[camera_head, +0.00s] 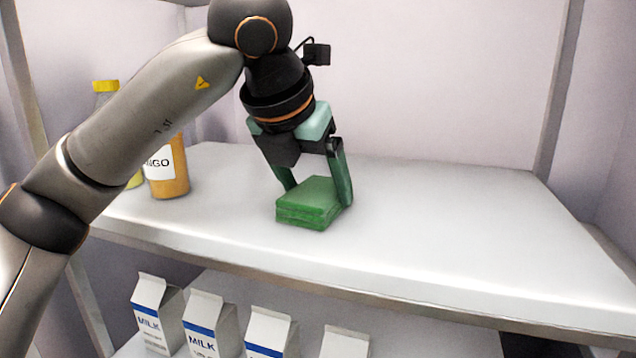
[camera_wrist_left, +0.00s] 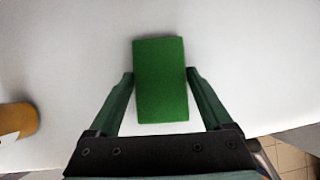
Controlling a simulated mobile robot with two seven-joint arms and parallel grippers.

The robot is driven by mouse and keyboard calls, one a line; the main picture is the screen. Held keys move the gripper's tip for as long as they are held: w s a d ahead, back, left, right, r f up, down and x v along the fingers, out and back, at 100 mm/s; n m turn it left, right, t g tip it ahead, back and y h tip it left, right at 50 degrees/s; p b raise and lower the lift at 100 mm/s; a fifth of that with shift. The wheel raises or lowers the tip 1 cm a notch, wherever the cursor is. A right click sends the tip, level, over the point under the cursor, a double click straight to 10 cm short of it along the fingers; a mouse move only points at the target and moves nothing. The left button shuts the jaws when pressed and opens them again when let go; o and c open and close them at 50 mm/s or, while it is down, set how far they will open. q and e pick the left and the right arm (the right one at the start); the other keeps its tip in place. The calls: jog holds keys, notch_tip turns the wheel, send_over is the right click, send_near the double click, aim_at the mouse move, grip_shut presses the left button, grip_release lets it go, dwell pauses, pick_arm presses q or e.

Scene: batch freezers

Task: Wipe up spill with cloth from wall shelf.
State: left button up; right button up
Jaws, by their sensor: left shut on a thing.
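A green folded cloth (camera_head: 308,204) sits on the white wall shelf (camera_head: 440,215), near its front edge. My left gripper (camera_head: 320,192) reaches down to it from above, with one finger on each side, and is shut on it. In the left wrist view the cloth (camera_wrist_left: 160,80) lies between the two green fingers (camera_wrist_left: 160,92) and sticks out beyond their tips. I cannot tell whether the cloth is touching the shelf or just above it. No spill shows in either view. My right gripper is not in view.
An orange mango bottle (camera_head: 167,172) and a yellow-capped bottle (camera_head: 106,88) stand at the shelf's left end, behind my left arm. Several milk cartons (camera_head: 210,325) stand on the lower shelf. The upper shelf's right side is bare, with a post (camera_head: 560,90) at the back right.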

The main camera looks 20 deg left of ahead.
pick_arm(q)
jog(key=shift+r+p, duration=2.55)
jog(key=shift+r, duration=0.3)
